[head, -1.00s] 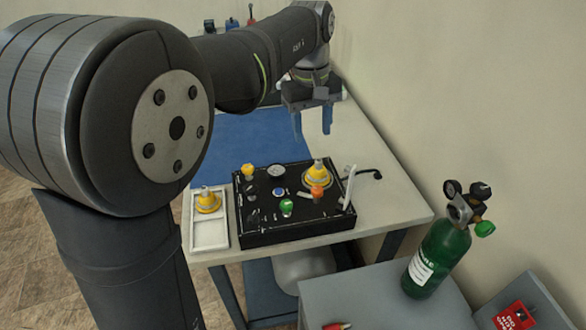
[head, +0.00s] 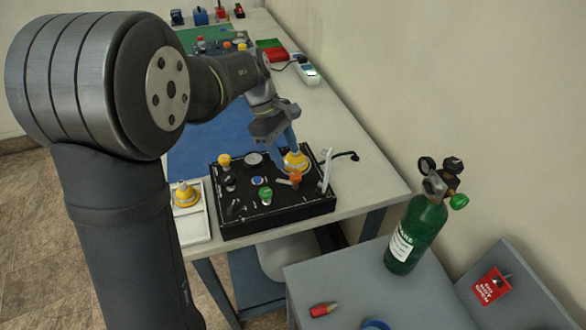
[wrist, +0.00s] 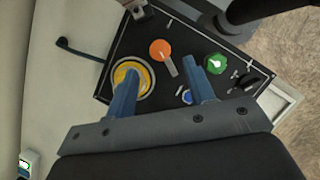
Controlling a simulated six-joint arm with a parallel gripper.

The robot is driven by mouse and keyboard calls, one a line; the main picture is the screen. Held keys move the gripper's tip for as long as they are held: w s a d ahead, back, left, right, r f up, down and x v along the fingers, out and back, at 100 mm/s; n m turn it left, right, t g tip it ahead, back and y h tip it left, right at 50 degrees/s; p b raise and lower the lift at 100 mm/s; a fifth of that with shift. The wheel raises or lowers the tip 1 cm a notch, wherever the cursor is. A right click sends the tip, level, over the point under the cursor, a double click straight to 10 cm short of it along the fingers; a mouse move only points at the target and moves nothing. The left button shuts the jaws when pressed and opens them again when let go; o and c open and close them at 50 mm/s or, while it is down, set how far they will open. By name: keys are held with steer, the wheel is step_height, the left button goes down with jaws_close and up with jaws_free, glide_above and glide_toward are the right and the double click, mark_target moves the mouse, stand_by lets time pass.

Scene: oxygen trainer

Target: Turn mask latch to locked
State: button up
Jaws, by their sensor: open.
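The trainer panel (head: 240,213) is a black box on the table. A yellow mask piece (head: 297,163) sits at its back right. An orange knob (head: 295,177) with a short pale lever is just in front of it; this looks like the mask latch, though I can read no label. In the wrist view the orange knob (wrist: 160,49) lies beyond and between the fingertips, its lever pointing toward my gripper. My gripper (wrist: 163,75) is open and empty. Its left finger overlaps the yellow mask piece (wrist: 134,80) in the wrist view; I cannot tell if they touch.
The panel also carries a green knob (head: 265,194), a yellow knob (head: 224,159), a gauge (head: 254,159) and a white upright plate (head: 327,171). A white tray (head: 194,228) with another yellow piece (head: 186,194) stands left. A green cylinder (head: 415,235) stands at right.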

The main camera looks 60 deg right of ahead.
mark_target(295, 174)
steer(key=x, duration=0.6)
steer(key=c, duration=1)
